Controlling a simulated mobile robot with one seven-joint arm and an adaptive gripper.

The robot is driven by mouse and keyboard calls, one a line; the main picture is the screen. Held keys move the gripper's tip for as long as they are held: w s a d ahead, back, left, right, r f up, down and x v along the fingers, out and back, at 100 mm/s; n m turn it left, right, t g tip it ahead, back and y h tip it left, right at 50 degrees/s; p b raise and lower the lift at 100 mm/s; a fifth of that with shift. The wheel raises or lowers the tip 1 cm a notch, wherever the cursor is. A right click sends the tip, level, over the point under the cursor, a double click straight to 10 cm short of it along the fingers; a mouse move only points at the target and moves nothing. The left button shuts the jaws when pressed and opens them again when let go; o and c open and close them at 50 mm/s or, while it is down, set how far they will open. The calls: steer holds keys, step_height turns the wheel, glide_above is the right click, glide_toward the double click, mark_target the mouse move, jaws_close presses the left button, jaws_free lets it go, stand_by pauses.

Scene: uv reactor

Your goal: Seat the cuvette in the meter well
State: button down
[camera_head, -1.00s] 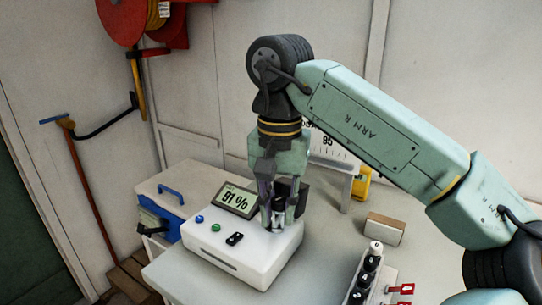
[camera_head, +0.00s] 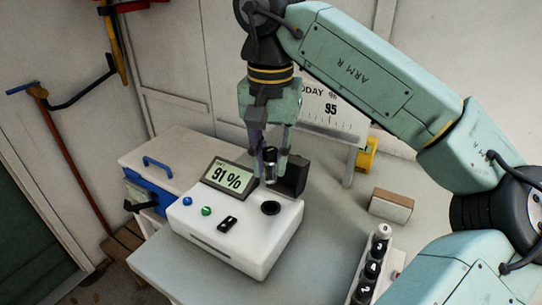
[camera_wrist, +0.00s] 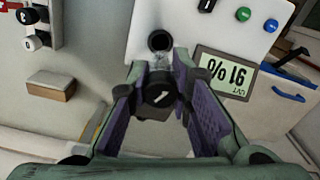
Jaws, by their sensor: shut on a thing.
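The cuvette (camera_head: 270,156) has a black cap and a clear body. My gripper (camera_head: 269,160) is shut on it and holds it roughly upright above the white meter (camera_head: 222,231). In the wrist view the cap (camera_wrist: 158,92) carries a "1" and sits between the purple finger pads. The round dark meter well (camera_head: 271,208) is uncovered and looks empty. It lies below the cuvette, with a visible gap, and also shows in the wrist view (camera_wrist: 159,41). The meter's display (camera_head: 228,178) reads 91 %.
A black upright block (camera_head: 293,175) stands right behind the well, close to my fingers. A rack (camera_head: 376,262) of numbered capped cuvettes stands at the right front. A small brown-and-white box (camera_head: 391,205) lies right of the meter.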

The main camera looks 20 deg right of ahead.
mark_target(271, 184)
steer(key=shift+f+b, duration=1.95)
steer(key=shift+f, duration=0.9)
steer(key=shift+f+b, duration=1.1)
steer(key=shift+f, duration=0.75)
steer(key=c, duration=1.4)
jaws_free()
steer(key=shift+o, duration=0.2)
steer(key=shift+r, duration=0.1)
step_height(271, 184, up, 8)
steer(key=shift+f, duration=0.25)
